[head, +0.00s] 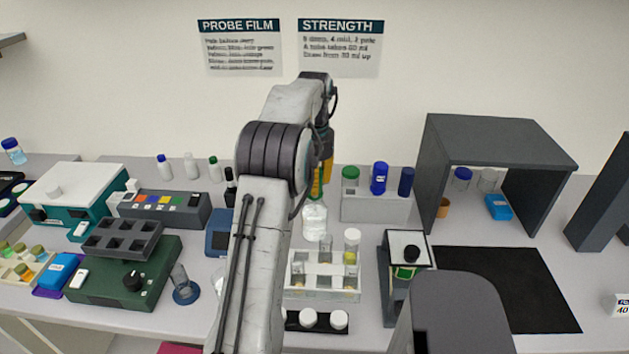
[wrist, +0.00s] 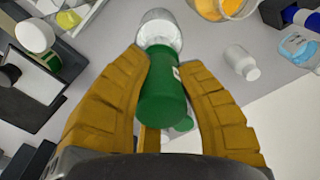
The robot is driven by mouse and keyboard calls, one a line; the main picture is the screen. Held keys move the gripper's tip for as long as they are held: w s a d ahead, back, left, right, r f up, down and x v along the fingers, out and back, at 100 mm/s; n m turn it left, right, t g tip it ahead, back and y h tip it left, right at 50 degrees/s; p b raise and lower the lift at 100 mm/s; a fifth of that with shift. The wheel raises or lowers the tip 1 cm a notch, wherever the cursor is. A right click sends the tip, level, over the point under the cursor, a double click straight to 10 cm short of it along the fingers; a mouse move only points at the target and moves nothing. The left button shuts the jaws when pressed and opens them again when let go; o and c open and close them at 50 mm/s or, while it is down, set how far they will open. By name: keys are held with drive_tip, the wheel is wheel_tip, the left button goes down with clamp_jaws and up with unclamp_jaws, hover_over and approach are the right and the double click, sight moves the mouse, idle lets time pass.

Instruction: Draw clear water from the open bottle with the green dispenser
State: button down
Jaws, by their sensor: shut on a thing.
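My gripper (head: 322,178) shows behind my arm in the head view, with its yellow fingers pointing down. In the wrist view my gripper (wrist: 160,98) is shut on the green dispenser (wrist: 164,88), a thick green cylinder with a small white mark. The dispenser (head: 315,189) shows only in part in the head view. The clear open bottle (head: 314,222) stands upright on the bench just below it. In the wrist view the bottle (wrist: 160,27) lies beyond the dispenser's far end. I cannot tell whether the dispenser's tip is inside the bottle's mouth.
A white tube rack (head: 321,283) stands close in front of the bottle. A grey block (head: 376,207) with green-capped and blue-capped bottles is behind to the right. A dark instrument (head: 406,262) and a dark open-fronted box (head: 499,150) stand farther right. A black mat (head: 510,290) has free room.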

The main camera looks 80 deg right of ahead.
drive_tip(key=shift+f, duration=0.4)
drive_tip(key=shift+r+p, duration=0.45)
drive_tip(key=shift+r, duration=0.15)
idle(0.5)
wheel_tip(320, 180, up, 8)
drive_tip(key=p, duration=0.8)
drive_tip(key=shift+f, duration=0.1)
drive_tip(key=shift+r+p, duration=0.7)
drive_tip(key=shift+r, duration=0.35)
